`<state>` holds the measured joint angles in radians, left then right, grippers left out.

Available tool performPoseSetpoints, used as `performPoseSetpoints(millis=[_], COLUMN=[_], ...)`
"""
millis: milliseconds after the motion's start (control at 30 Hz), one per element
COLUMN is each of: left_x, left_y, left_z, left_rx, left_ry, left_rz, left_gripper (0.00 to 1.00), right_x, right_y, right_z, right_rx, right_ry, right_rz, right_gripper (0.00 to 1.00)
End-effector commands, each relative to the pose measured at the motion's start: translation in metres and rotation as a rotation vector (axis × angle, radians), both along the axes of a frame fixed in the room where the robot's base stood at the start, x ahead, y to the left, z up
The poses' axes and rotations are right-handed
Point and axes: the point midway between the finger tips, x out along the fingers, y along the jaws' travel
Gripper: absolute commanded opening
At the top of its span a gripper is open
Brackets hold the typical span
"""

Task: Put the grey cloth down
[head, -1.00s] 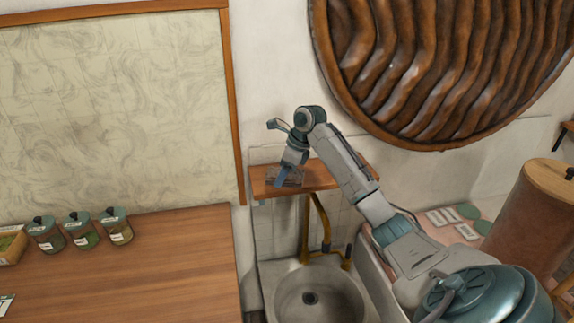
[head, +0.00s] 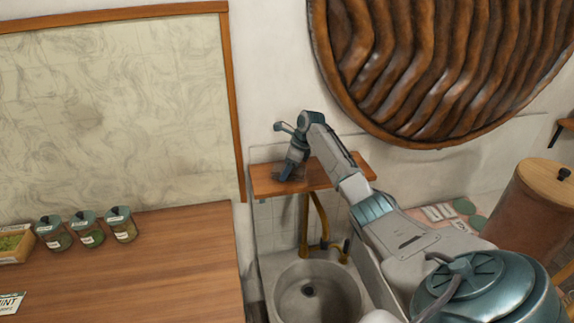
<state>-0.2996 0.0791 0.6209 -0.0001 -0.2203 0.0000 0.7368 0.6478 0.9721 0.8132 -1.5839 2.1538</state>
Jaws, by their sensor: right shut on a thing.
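My right gripper (head: 287,172) is at the small wooden shelf (head: 332,173) above the sink, pointing down at the shelf's left part. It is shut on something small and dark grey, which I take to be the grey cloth. The cloth is mostly hidden by the fingers and hard to make out, and I cannot tell whether it touches the shelf. My left gripper is not in view.
The stone sink (head: 318,290) with a brass tap (head: 321,228) is below the shelf. A wooden counter (head: 150,265) with several lidded jars (head: 86,231) is at the left. A large brown canister (head: 535,215) stands at the right. The shelf's right part looks clear.

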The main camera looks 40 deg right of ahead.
Motion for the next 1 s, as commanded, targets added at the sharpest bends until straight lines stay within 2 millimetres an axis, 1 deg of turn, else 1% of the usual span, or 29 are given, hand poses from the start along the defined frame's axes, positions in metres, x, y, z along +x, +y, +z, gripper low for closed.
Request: performPoseSetpoints(millis=[133, 267, 300, 367, 400, 767, 867, 967, 1000], left_x=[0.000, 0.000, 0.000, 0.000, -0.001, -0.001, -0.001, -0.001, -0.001], left_y=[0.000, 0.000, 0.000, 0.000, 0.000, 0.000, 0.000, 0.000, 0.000], left_z=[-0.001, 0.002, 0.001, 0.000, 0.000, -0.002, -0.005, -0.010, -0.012], left_rx=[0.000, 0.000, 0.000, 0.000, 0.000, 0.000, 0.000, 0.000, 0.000], left_ry=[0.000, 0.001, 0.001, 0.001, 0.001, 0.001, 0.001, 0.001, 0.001], left_rz=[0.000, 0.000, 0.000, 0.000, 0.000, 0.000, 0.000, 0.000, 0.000], left_gripper=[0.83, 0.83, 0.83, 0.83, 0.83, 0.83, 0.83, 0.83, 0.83], right_x=[0.000, 0.000, 0.000, 0.000, 0.000, 0.000, -0.002, -0.006, -0.009], right_y=[0.000, 0.000, 0.000, 0.000, 0.000, 0.000, -0.003, -0.007, -0.009], right_z=[0.000, -0.002, -0.002, -0.002, -0.002, -0.001, 0.006, 0.021, 0.028], right_rx=[0.000, 0.000, 0.001, 0.000, 0.000, 0.000, -0.002, -0.003, -0.004], right_ry=[-0.001, 0.000, -0.001, -0.001, -0.001, -0.001, -0.003, -0.005, -0.005], right_rz=[0.000, 0.000, 0.000, 0.000, 0.000, 0.000, -0.002, -0.001, 0.000], right_gripper=[0.40, 0.40, 0.67, 0.79, 0.83, 0.83, 0.83, 0.83, 0.83])
